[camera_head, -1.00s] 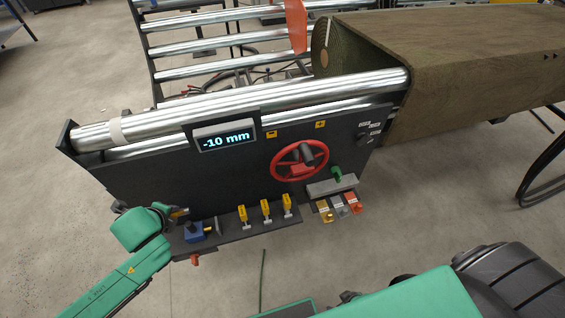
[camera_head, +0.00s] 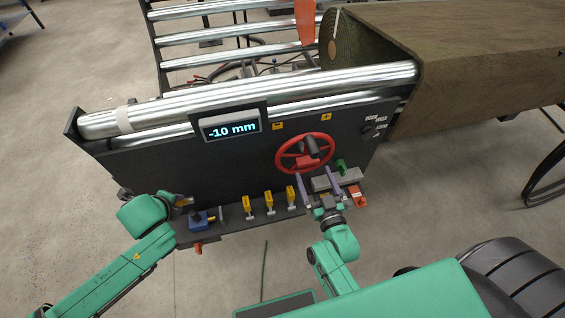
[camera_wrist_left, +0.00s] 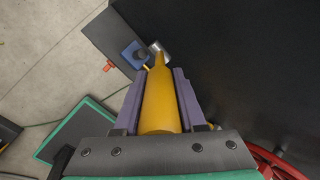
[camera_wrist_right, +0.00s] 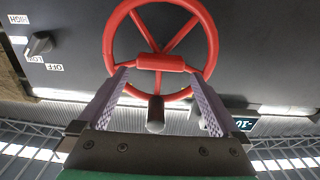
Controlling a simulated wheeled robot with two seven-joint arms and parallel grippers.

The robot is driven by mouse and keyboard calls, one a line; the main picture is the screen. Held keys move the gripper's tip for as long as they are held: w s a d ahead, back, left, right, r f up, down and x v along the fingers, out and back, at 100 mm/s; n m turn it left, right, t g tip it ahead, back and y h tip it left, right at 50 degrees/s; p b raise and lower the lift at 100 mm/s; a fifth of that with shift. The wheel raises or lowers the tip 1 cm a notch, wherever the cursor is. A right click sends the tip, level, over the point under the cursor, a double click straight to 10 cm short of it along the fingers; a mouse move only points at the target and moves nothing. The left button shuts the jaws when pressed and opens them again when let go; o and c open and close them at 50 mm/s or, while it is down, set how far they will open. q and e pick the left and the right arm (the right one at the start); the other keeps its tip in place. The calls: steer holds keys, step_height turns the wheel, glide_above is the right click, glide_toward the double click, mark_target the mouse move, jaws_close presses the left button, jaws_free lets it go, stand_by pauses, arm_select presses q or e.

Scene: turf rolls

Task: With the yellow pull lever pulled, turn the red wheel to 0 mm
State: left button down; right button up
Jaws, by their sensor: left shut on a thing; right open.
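The red wheel (camera_head: 281,161) is on the dark front panel, with a dark knob (camera_head: 313,147) standing out from it. The display (camera_head: 231,128) reads -10 mm. My right gripper (camera_head: 316,180) is open in front of the wheel's lower edge. In the right wrist view the wheel (camera_wrist_right: 160,62) lies ahead and the knob (camera_wrist_right: 155,114) shows between the open fingers, apart from both. My left gripper (camera_head: 183,203) is at the panel's lower left corner. In the left wrist view it is shut on the yellow pull lever (camera_wrist_left: 160,100), which its fingers mostly hide in the head view.
A ledge below the panel carries a blue part (camera_head: 199,219) and several yellow levers (camera_head: 269,203). A green knob (camera_head: 341,166) and a red tag (camera_head: 358,197) are near my right gripper. A turf roll (camera_head: 340,47) lies behind at the right.

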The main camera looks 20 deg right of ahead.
mark_target(309, 165)
steer(key=w, duration=0.4)
steer(key=shift+w+f, duration=0.1)
steer(key=shift+w, duration=0.3)
jaws_close()
steer(key=shift+m, duration=0.3)
